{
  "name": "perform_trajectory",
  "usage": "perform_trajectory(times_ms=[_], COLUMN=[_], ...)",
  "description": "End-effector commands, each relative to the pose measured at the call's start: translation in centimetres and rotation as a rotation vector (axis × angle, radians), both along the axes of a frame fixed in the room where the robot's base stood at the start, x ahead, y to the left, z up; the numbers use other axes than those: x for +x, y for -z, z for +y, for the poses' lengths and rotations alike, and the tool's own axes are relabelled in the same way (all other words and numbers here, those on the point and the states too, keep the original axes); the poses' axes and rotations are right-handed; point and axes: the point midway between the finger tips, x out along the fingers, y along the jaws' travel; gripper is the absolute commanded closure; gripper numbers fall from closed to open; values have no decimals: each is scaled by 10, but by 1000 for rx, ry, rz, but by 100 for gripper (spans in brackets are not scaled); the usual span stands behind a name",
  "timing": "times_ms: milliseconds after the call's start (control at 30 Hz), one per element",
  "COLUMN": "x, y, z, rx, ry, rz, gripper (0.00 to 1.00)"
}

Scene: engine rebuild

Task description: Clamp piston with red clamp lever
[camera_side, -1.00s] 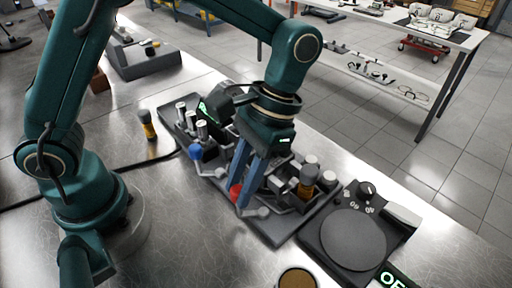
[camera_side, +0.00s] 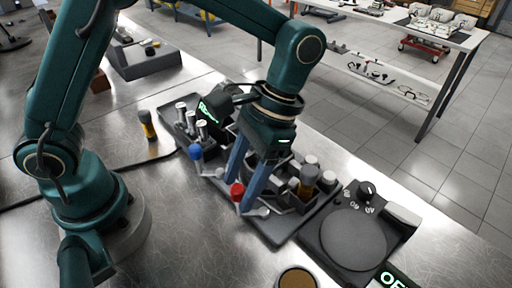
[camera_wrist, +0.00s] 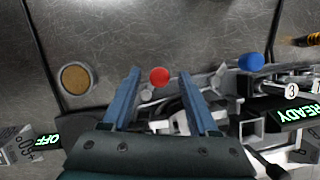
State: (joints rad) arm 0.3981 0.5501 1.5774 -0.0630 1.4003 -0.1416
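The red knob of the clamp lever (camera_side: 237,190) stands at the near edge of the dark fixture (camera_side: 272,238). It also shows in the wrist view (camera_wrist: 159,76), level with my fingertips. My gripper (camera_side: 241,195) points down over the fixture with its two blue fingers apart. In the wrist view my gripper (camera_wrist: 158,82) has the red knob in the gap between its fingers, with space on both sides, and holds nothing. Metal parts show between the fingers, but I cannot tell which is the piston, as the gripper partly hides the fixture.
A blue knob (camera_side: 195,152) stands left of the red one. A screwdriver-like tool (camera_side: 308,180) stands upright at the fixture's right. A round dark plate device (camera_side: 353,240) and an OFF display (camera_side: 394,280) are further right.

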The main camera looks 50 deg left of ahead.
Motion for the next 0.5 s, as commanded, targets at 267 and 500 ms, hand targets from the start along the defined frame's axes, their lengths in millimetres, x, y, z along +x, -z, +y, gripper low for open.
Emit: perform_trajectory(times_ms=[267,500], x=[4,14], y=[-8,-32], z=[-1,-4], rx=[-1,-1], ry=[0,0], rz=[-2,-2], gripper=[40,40])
